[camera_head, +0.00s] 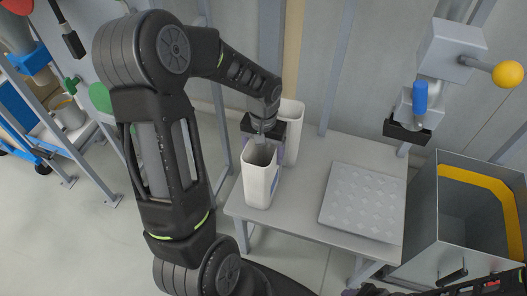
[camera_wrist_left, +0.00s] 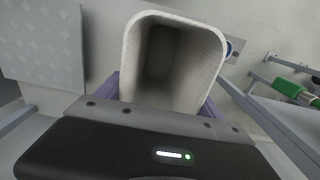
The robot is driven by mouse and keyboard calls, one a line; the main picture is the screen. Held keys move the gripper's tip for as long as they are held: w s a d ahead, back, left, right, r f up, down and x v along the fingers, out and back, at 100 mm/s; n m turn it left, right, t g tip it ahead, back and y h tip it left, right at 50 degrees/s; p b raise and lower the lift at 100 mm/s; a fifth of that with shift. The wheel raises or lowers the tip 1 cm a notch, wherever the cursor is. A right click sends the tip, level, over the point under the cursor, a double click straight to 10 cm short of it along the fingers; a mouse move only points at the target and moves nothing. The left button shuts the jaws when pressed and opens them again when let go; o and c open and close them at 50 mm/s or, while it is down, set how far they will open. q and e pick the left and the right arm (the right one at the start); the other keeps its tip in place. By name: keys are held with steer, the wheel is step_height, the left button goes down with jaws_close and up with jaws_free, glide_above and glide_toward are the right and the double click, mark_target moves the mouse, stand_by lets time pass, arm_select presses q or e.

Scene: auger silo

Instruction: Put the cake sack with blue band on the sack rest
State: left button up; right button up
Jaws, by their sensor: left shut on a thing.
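A white, open-topped sack (camera_head: 260,180) stands upright at the left end of the grey table. In the left wrist view the sack (camera_wrist_left: 172,62) is open and looks empty inside, with purplish fingers on both sides. A second white sack (camera_head: 293,125) stands just behind, partly hidden by the gripper. A light grey plate with a diamond pattern (camera_head: 363,203), possibly the sack rest, lies bare on the table's right.
The grey table (camera_head: 300,207) has a clear strip between sack and plate. A grey bin with a yellow band (camera_head: 480,183) stands to the right, below a spout with a blue handle (camera_head: 420,97). A blue and grey frame stands at left. Part of my right arm shows bottom right.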

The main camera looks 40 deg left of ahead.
arm_select(q)
steer(key=o, duration=1.9)
steer(key=shift+f, duration=0.1)
step_height(320, 180, up, 12)
steer(key=p, duration=0.1)
steer(key=shift+r, duration=0.2)
